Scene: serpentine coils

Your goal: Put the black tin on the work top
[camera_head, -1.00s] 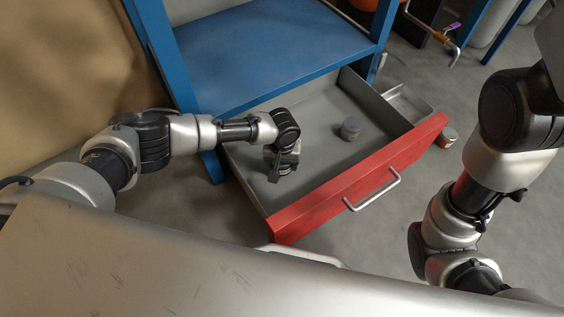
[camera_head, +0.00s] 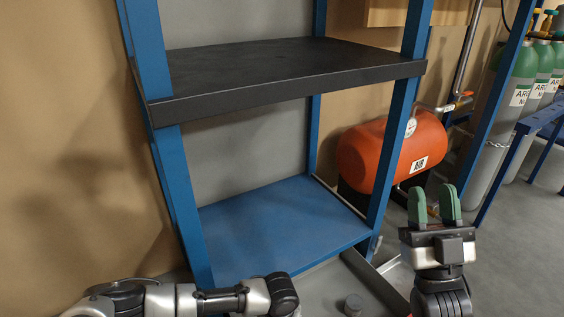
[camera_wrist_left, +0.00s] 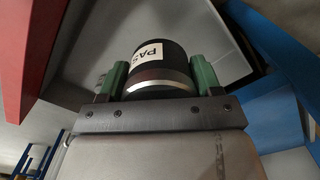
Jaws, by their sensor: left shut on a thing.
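The black tin (camera_wrist_left: 165,58) shows in the left wrist view, with a white label and a silver band near its base. My left gripper (camera_wrist_left: 160,78) is shut on it, a green finger on each side. In the head view my left arm lies along the bottom, and its gripper and the tin are not visible there. The work top (camera_head: 290,72) is a black slab on the blue frame, bare where I see it. My right gripper (camera_head: 433,206) points up at the right, its green fingers apart with nothing between them.
A blue shelf (camera_head: 285,222) lies below the work top, between blue posts (camera_head: 398,140). An orange tank (camera_head: 385,152) and green gas cylinders (camera_head: 522,75) stand to the right.

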